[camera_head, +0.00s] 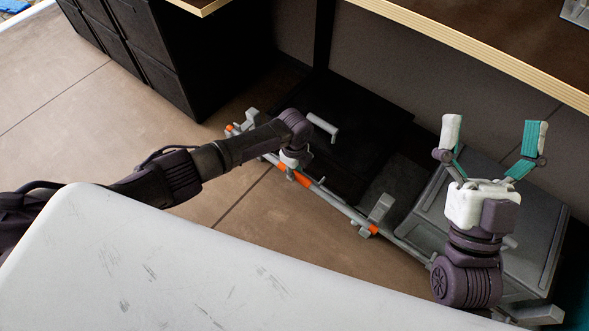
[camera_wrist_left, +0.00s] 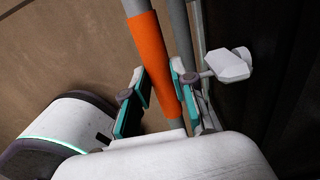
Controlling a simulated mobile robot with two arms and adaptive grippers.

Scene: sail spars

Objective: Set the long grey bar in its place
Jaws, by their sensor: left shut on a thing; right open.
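The long grey bar (camera_head: 335,203) with orange bands runs diagonally from upper left to lower right in the head view, low near the floor. My left gripper (camera_head: 290,171) reaches down onto it near an orange band. In the left wrist view the bar's orange band (camera_wrist_left: 153,62) passes between the fingers of my left gripper (camera_wrist_left: 155,98), which is shut on it. My right gripper (camera_head: 490,130) is open and empty, fingers upward, above a grey case. The bar's far right end is hidden or unclear, and I cannot tell whether the bar rests in its supports.
Grey brackets (camera_head: 378,208) stand along the bar. A grey case (camera_head: 540,235) lies under my right arm. Black drawers (camera_head: 150,60) stand at the back left, and a wooden worktop (camera_head: 480,40) overhangs the back right. Bare tiled floor (camera_head: 80,120) lies at left.

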